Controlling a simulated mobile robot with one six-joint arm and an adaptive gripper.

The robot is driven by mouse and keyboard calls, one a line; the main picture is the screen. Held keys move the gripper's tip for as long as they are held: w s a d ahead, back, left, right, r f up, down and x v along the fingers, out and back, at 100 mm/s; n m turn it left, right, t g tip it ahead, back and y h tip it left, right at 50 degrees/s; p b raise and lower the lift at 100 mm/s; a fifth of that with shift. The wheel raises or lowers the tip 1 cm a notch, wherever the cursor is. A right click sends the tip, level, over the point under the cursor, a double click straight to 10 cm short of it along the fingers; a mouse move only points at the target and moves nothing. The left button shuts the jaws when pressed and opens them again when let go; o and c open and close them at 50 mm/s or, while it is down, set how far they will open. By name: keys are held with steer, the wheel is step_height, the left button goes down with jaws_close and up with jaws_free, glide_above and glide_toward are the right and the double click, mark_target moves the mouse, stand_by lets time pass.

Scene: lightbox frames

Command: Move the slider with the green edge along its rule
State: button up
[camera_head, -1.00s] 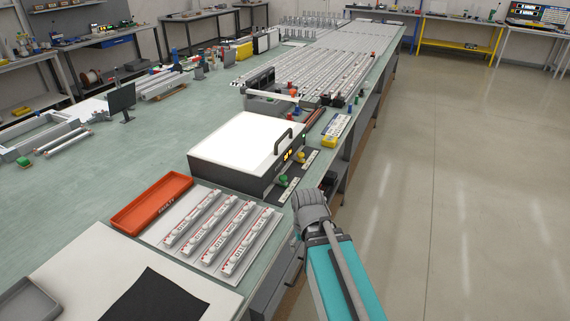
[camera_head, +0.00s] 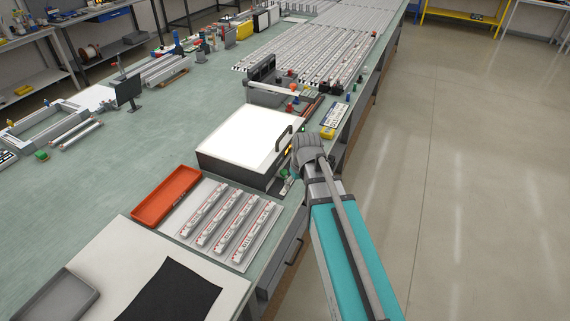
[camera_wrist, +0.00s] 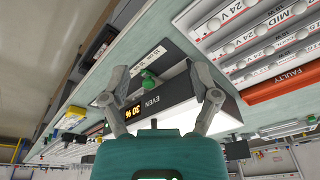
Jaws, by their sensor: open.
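The lightbox (camera_head: 250,138) has a bright white top and a dark front with a handle. In the wrist view its front (camera_wrist: 150,108) reads "EVEN" and "30 %". A small green knob or edge piece (camera_wrist: 150,82) sits on a pale labelled strip (camera_wrist: 157,57) in front of the box; I cannot tell its exact shape. My gripper (camera_wrist: 160,72) is open, with its fingers either side of this green piece in the picture; I cannot tell whether they touch it. In the head view my gripper (camera_head: 307,147) is by the box's front right corner and hides most of the controls.
Left of the arm lie an orange tray (camera_head: 137,214) and several labelled light strips (camera_head: 240,230). A black cloth (camera_head: 175,292) lies in front. Small coloured parts and a yellow-blue box (camera_head: 328,132) lie beyond. The bench edge is close to my arm; floor is to the right.

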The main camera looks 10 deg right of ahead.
mark_target(284, 171)
steer(key=w+d+r+n+t+y, duration=0.1)
steer(key=w+n, duration=0.3)
steer(key=w, duration=0.9)
steer(key=shift+w+d+r+t, duration=0.3)
steer(key=shift+w+d+t, duration=0.1)
steer(key=shift+d+t, duration=0.15)
steer(key=shift+a+f, duration=0.1)
steer(key=shift+f, duration=0.05)
steer(key=b+x, duration=1.2)
steer(key=x, duration=0.1)
steer(key=shift+w+a+f+b, duration=0.1)
steer(key=shift+a+f+b, duration=0.15)
steer(key=shift+b, duration=0.15)
jaws_close()
